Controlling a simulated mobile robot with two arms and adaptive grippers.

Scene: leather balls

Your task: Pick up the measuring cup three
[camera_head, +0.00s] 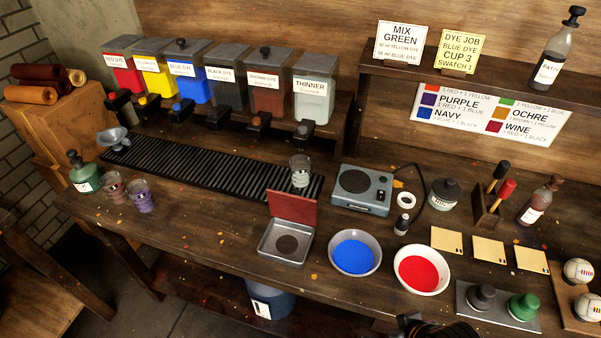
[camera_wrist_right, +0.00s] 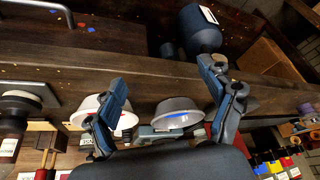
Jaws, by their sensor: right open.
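Three small cups stand on the bench in the head view. A clear glass cup (camera_head: 300,171) is upright on the right end of the black drip grille (camera_head: 190,162). A reddish-tinted cup (camera_head: 113,187) and a purple-tinted cup (camera_head: 140,195) stand close together at the left front. I cannot read a number on any of them. My right gripper (camera_wrist_right: 163,80) is open and empty in the wrist view, apart from the cups, with two bowls showing beyond its fingers. A dark part of my right arm shows at the head view's bottom edge. My left gripper is not in view.
A grey device (camera_head: 362,189) stands right of the clear cup. Dye dispensers (camera_head: 210,80) overhang the grille. A green-liquid bottle (camera_head: 84,173) stands beside the tinted cups.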

